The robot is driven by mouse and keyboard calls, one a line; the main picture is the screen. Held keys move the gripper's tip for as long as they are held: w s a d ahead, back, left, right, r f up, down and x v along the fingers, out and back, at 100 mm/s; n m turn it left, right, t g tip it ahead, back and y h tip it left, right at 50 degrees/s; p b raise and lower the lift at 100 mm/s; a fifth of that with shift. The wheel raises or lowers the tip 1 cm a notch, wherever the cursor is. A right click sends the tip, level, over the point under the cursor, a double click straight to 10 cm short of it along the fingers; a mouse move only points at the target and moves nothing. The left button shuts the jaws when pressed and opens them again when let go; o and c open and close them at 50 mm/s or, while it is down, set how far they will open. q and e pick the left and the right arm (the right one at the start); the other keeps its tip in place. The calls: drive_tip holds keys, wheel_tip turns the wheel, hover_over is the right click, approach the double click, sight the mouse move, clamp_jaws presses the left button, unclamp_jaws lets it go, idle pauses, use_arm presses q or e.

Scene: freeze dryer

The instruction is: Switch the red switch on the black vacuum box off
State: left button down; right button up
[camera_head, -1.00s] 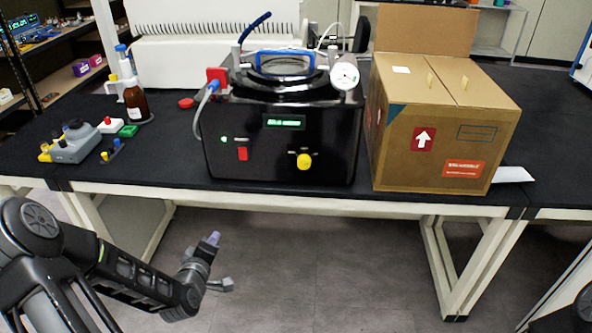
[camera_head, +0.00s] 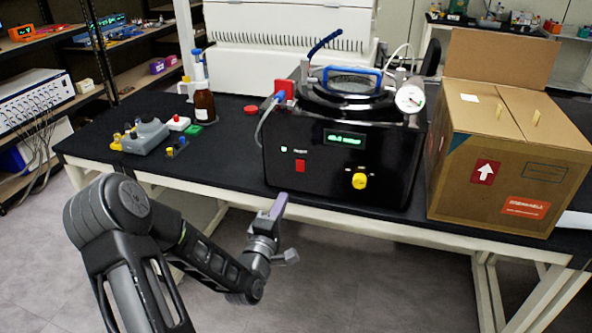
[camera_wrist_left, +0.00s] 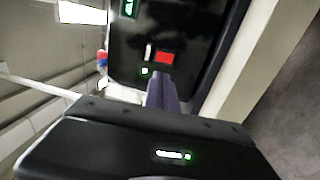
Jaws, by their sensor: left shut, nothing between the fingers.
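The black vacuum box (camera_head: 330,165) stands on the black bench. Its red switch (camera_head: 300,166) is low on the front panel, left of a yellow knob (camera_head: 359,181); a green light (camera_head: 284,149) glows beside it. My left gripper (camera_head: 279,206) is shut and empty, just in front of the bench edge, below and left of the switch and apart from it. In the left wrist view the shut purple-grey fingers (camera_wrist_left: 161,92) point toward the box, with the red switch (camera_wrist_left: 165,58) just beyond their tips. My right gripper is not in view.
A cardboard box (camera_head: 510,150) stands close to the right of the vacuum box. A brown bottle (camera_head: 204,103), a grey device (camera_head: 146,135) and small colored items lie to the left. A tube (camera_head: 262,125) hangs along the box's left side.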

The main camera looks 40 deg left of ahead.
sight(299, 163)
use_arm(q)
drive_tip(key=p+x, duration=0.2)
drive_tip(key=x, duration=1)
drive_tip(key=shift+w+a, duration=0.15)
drive_tip(key=shift+w, duration=0.25)
